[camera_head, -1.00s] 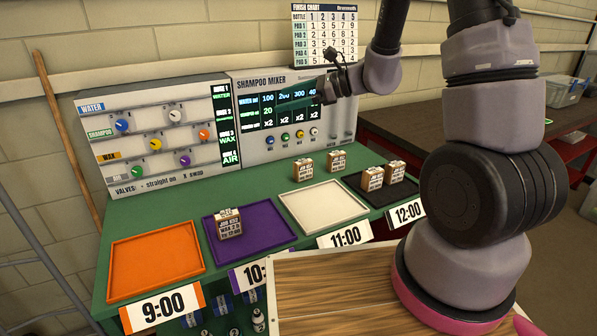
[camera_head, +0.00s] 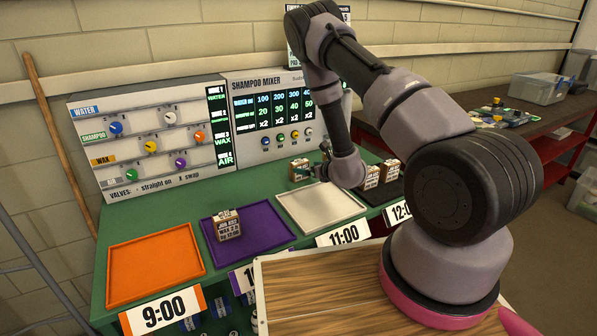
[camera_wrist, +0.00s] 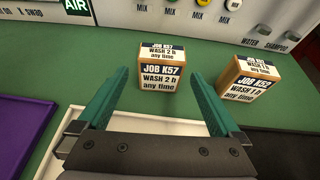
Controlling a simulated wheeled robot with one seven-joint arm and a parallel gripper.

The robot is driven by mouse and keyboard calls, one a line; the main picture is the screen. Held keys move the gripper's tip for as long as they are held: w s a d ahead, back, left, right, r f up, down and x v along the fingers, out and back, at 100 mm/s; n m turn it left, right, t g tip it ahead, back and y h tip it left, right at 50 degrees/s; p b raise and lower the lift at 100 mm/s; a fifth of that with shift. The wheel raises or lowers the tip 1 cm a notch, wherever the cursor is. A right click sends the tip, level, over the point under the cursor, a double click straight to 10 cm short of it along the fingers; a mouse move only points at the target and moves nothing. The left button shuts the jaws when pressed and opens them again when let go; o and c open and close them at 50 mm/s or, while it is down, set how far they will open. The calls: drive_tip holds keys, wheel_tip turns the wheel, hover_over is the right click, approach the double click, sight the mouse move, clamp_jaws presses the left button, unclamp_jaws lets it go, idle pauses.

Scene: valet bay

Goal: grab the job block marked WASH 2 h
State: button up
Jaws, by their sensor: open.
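The job block marked JOB K57, WASH 2 h, any time (camera_wrist: 159,78) stands upright on the green bench top, ahead of my fingers in the wrist view. It also shows small in the head view (camera_head: 299,166), beside my gripper. My gripper (camera_wrist: 158,90) is open and empty. Its two teal fingers point at the block from either side, with their tips near its front face; I cannot tell whether they touch it. A second block, marked WASH 1 h, any time (camera_wrist: 246,84), stands to the right, outside the fingers.
A white tray (camera_head: 322,212) lies just in front of the blocks. A purple tray (camera_head: 262,236) holds one block (camera_head: 227,224). An orange tray (camera_head: 155,265) is empty. More blocks (camera_head: 372,177) stand at the black tray. The mixer panel (camera_head: 270,118) rises behind.

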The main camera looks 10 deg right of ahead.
sight(302, 165)
drive_tip(key=x, duration=0.7)
drive_tip(key=shift+w, duration=0.2)
drive_tip(key=c, duration=1.2)
drive_tip(key=shift+r, duration=0.1)
